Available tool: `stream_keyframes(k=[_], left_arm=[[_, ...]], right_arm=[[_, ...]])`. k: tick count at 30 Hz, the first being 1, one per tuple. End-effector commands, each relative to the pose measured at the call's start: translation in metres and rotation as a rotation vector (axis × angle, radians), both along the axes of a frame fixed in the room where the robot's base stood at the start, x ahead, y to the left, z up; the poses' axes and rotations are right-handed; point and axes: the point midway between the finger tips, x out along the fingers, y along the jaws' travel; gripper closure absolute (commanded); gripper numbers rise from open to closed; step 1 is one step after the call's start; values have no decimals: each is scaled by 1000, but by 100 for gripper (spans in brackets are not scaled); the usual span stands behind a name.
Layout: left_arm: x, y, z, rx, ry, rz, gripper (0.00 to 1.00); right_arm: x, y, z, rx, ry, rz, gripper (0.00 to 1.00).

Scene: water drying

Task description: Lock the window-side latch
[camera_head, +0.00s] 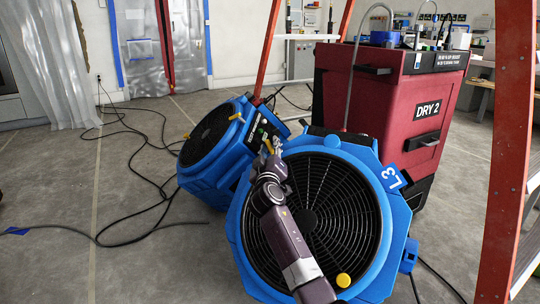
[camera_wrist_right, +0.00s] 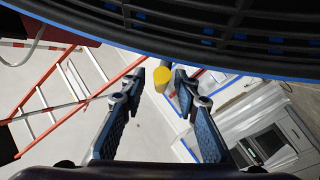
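A large blue fan (camera_head: 398,232) with a black round grille stands in front in the head view. It has a yellow round knob (camera_head: 343,280) at its lower right and another small yellow piece (camera_head: 268,146) at its upper left. My right arm crosses the grille, with its gripper (camera_head: 270,158) at the upper-left rim. In the right wrist view, the right gripper (camera_wrist_right: 160,82) is open, and a yellow latch knob (camera_wrist_right: 162,78) shows between its fingertips. I cannot tell whether the fingers touch it. My left gripper is not in view.
A second blue fan (camera_head: 205,180) stands close behind on the left. A ladder with orange rails (camera_head: 508,140) is at right. Black cables (camera_head: 130,160) lie across the left floor.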

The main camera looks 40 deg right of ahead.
Motion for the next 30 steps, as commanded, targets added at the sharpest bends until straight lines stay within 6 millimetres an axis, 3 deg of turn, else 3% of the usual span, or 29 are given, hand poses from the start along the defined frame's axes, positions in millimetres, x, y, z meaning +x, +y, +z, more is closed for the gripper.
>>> stream_keyframes(k=[18,30], left_arm=[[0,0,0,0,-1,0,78],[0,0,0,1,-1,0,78]], right_arm=[[-81,60,-12,0,1,-1,71],[-93,68,-12,0,1,-2,71]])
